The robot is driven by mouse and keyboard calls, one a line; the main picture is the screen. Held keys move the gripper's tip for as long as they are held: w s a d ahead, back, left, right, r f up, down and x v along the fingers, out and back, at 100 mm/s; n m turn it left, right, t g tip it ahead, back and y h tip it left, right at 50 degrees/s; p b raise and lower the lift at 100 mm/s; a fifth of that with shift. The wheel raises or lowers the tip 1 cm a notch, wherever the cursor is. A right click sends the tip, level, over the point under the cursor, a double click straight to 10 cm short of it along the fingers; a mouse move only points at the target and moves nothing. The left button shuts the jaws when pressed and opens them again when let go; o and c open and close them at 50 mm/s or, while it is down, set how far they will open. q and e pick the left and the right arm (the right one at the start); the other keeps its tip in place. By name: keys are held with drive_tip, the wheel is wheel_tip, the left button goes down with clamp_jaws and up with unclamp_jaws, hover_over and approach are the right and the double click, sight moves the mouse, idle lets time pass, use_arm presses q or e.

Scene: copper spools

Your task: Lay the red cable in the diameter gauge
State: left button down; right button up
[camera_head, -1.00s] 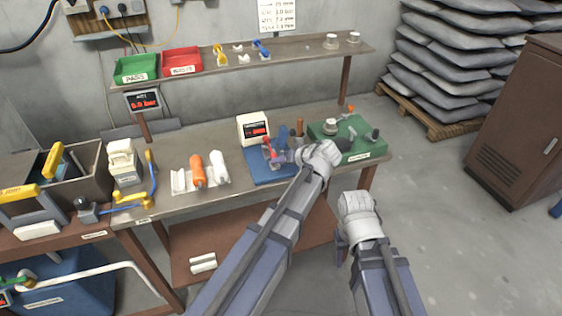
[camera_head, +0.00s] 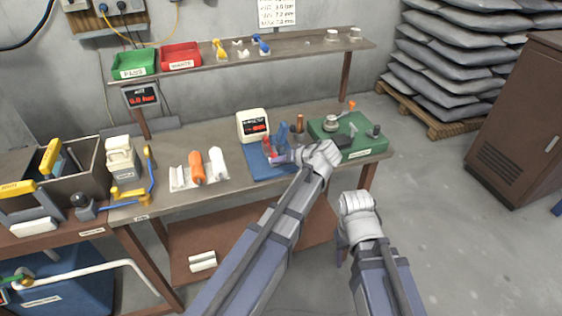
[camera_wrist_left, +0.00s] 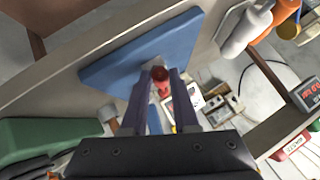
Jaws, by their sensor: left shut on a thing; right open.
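My left gripper (camera_head: 279,157) is over the blue mat on the bench, its purple fingers pointing left. It is shut on the red cable (camera_wrist_left: 160,76), whose rounded end shows between the fingertips in the left wrist view. Red also shows at the fingertips in the head view (camera_head: 267,146). The white box with a red display (camera_head: 253,125), seemingly the diameter gauge's readout, stands behind the blue mat (camera_head: 262,172). A small grey part shows behind the cable end in the wrist view; I cannot tell whether they touch. My right gripper (camera_head: 342,250) hangs open before the bench, partly hidden by its wrist.
A green board (camera_head: 358,148) with knobs lies right of the mat. A blue upright part (camera_head: 283,133) stands close behind my left fingers. A shelf (camera_head: 200,70) runs above.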

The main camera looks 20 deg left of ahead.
use_arm(q)
drive_tip(key=shift+f, duration=0.25)
drive_tip(key=c, duration=0.6)
unclamp_jaws()
drive_tip(key=p+v, duration=0.4)
drive_tip(key=v, duration=0.3)
drive_tip(key=shift+s+d+r, duration=0.15)
drive_tip(key=shift+d+r, duration=0.1)
drive_tip(key=shift+d, duration=0.05)
